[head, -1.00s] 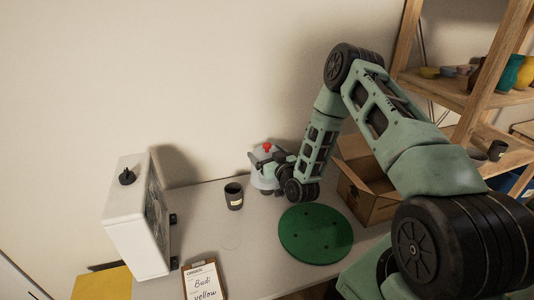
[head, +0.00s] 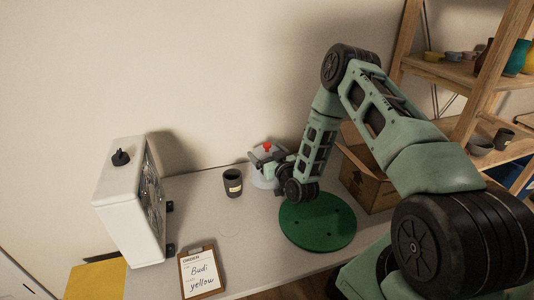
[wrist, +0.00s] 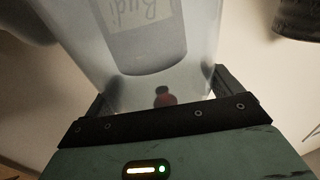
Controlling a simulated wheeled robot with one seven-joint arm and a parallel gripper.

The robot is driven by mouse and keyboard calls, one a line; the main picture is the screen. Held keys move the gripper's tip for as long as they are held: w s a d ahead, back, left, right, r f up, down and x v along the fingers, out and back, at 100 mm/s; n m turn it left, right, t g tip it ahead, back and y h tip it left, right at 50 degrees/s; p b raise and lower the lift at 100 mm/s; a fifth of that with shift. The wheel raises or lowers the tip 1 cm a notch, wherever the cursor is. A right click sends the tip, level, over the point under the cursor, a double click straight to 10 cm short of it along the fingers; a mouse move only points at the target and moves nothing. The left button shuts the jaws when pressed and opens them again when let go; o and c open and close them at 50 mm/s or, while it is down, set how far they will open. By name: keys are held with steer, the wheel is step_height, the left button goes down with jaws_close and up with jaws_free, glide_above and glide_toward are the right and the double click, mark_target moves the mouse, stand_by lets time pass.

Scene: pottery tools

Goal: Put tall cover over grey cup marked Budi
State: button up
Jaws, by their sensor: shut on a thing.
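My gripper (head: 272,159) is shut on the tall translucent cover (head: 262,182), near its top with the red knob (head: 267,147). In the wrist view the fingers (wrist: 162,95) hold the cover (wrist: 205,35) from both sides. The grey cup marked Budi (wrist: 140,50) shows through the cover's wall, its label upside down in that view. It looks to be inside the cover, below the knob. In the head view the cover and gripper hide this cup. I cannot tell whether the cover's rim touches the table.
A dark cup (head: 232,184) with a pale label stands just left of the cover. A green disc (head: 317,222) lies to the right, in front of a cardboard box (head: 372,190). A white appliance (head: 125,215) and an order clipboard (head: 201,273) reading "Budi yellow" are at the left.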

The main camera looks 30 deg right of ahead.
steer(key=o, duration=0.7)
steer(key=shift+s, duration=0.1)
steer(key=s+a+b, duration=0.1)
steer(key=s+b, duration=0.3)
steer(key=s, duration=1.3)
steer(key=shift+a+b, duration=0.2)
steer(key=shift+b, duration=0.15)
steer(key=shift+s, duration=0.1)
